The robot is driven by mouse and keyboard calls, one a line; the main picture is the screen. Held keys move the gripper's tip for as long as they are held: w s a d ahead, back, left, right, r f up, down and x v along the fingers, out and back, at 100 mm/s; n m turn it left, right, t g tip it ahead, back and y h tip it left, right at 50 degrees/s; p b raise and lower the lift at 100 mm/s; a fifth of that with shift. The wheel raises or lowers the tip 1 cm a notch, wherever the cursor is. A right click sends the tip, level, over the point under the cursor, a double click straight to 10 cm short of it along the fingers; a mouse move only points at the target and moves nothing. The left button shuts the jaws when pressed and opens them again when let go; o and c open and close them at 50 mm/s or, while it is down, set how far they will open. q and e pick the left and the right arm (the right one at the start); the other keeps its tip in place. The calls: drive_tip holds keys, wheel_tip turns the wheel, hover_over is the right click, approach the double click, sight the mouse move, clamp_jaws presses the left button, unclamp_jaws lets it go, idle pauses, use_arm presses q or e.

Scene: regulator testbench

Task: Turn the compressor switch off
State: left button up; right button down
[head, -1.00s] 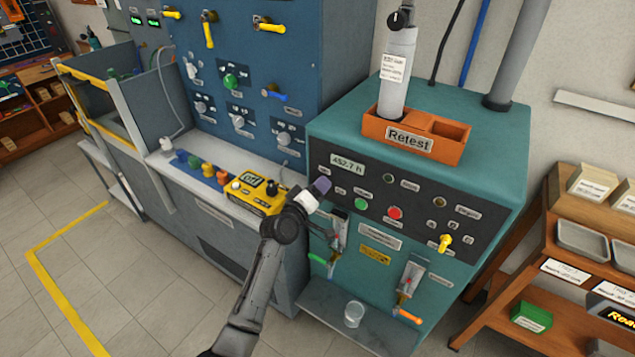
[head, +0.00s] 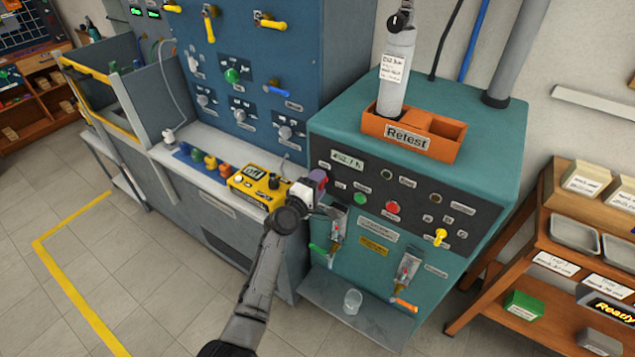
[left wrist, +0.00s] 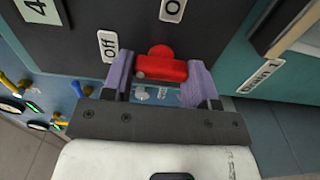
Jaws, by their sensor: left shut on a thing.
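The compressor switch is a red handle (left wrist: 162,69) on the dark panel of the teal cabinet (head: 420,285). In the left wrist view an "Off" label (left wrist: 108,46) is left of it, and a partly cut-off label starting with "O" (left wrist: 173,9) is above it. My left gripper (head: 319,182) is at the panel's left end. Its purple fingers are on either side of the red handle in the left wrist view (left wrist: 160,78), shut on it. In the head view the gripper hides most of the switch. My right gripper is not in view.
A yellow meter (head: 258,187) sits on the ledge just left of my gripper. Green (head: 359,199) and red (head: 392,208) buttons are on the panel to the right. An orange "Retest" tray (head: 440,155) is on the cabinet top. A clear cup (head: 353,301) stands on the lower shelf.

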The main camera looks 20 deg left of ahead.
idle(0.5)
use_arm(q)
drive_tip(key=o, duration=0.9)
drive_tip(key=shift+s, duration=0.1)
drive_tip(key=shift+p+v, duration=0.9)
drive_tip(key=shift+v, duration=5.9)
